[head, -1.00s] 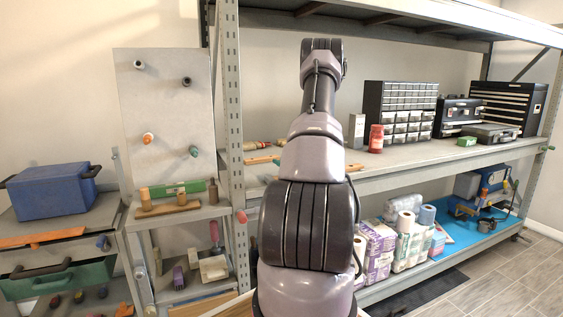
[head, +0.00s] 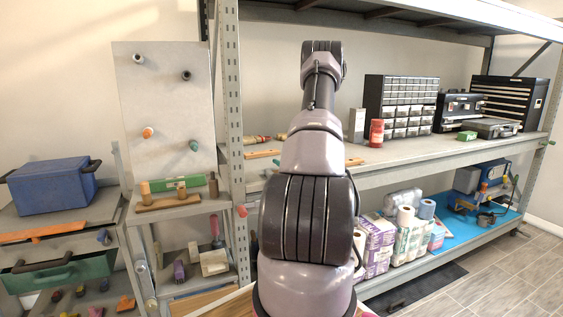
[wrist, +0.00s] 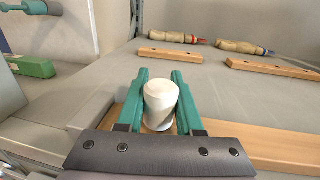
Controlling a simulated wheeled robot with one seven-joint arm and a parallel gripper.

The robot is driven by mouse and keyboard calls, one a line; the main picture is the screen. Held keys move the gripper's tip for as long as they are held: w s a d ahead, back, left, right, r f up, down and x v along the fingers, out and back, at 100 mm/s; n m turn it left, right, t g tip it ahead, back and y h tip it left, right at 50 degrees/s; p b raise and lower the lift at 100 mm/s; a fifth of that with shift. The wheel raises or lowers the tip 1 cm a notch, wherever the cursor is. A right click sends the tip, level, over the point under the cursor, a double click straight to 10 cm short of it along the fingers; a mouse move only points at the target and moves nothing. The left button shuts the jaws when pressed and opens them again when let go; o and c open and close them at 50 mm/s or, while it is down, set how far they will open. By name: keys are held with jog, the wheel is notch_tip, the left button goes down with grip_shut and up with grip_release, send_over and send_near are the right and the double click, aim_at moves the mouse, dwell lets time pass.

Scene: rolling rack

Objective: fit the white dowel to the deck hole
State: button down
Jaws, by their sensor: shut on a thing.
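The white dowel (wrist: 161,97) stands roughly upright in the wrist view, its rounded top toward the camera. My gripper (wrist: 160,77) has its two teal fingers shut on the dowel, one on each side. A pale rim shows around the dowel's lower end, above or against a light wooden strip (wrist: 235,140); I cannot tell whether the dowel is in a hole or above it. The deck hole cannot be made out. In the head view my arm hides my gripper and the dowel.
Two wooden-handled tools (wrist: 240,47) and short wooden strips (wrist: 170,54) lie on the grey shelf (wrist: 215,85). A pegged panel (head: 165,100) and a green level (wrist: 30,67) are at the left. A red jar (head: 376,133) and drawer cabinets stand at the right. The middle shelf surface is mostly clear.

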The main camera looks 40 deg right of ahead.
jog(key=shift+f, duration=0.25)
jog(key=shift+c, duration=2.4)
grip_release()
jog(key=shift+s, duration=0.1)
jog(key=s+a, duration=0.1)
jog(key=s, duration=0.9)
jog(key=shift+s, duration=0.3)
